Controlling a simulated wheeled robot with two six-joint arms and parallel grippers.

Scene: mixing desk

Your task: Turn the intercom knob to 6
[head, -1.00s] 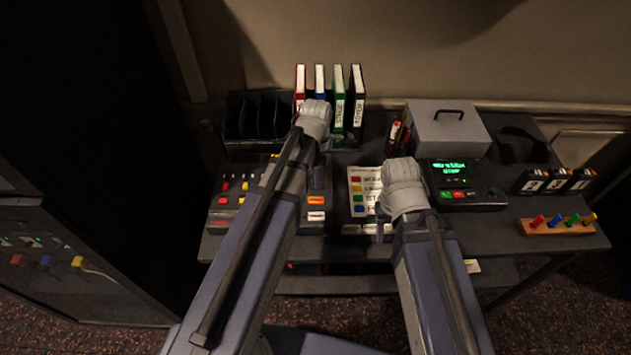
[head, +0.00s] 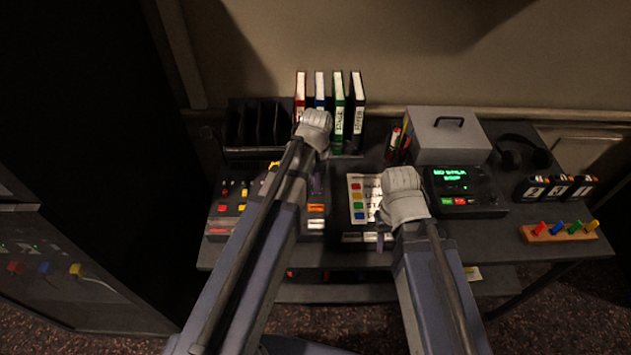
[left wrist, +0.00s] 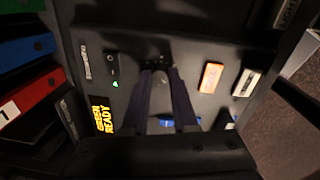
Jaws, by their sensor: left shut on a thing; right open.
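My left gripper (head: 318,183) reaches down over the dark panel (left wrist: 135,110) with the orange and white buttons. In the left wrist view its two dark fingers (left wrist: 160,72) come together on a small dark thing on that panel. This is likely the intercom knob, but the fingers hide it, so I cannot read its pointer or setting. A small lit display (left wrist: 101,115) with yellow text and a switch with a green light (left wrist: 113,70) sit beside the fingers. My right gripper (head: 384,236) is open and empty above the desk, near the colour-marked sheet.
An orange button (left wrist: 211,77) and a white button (left wrist: 246,82) are close to the left fingers. Binders (head: 338,115) stand behind. A colour-marked sheet (head: 357,205), a green-lit unit (head: 465,190), a grey box (head: 448,135) and a peg rack (head: 558,232) lie to the right.

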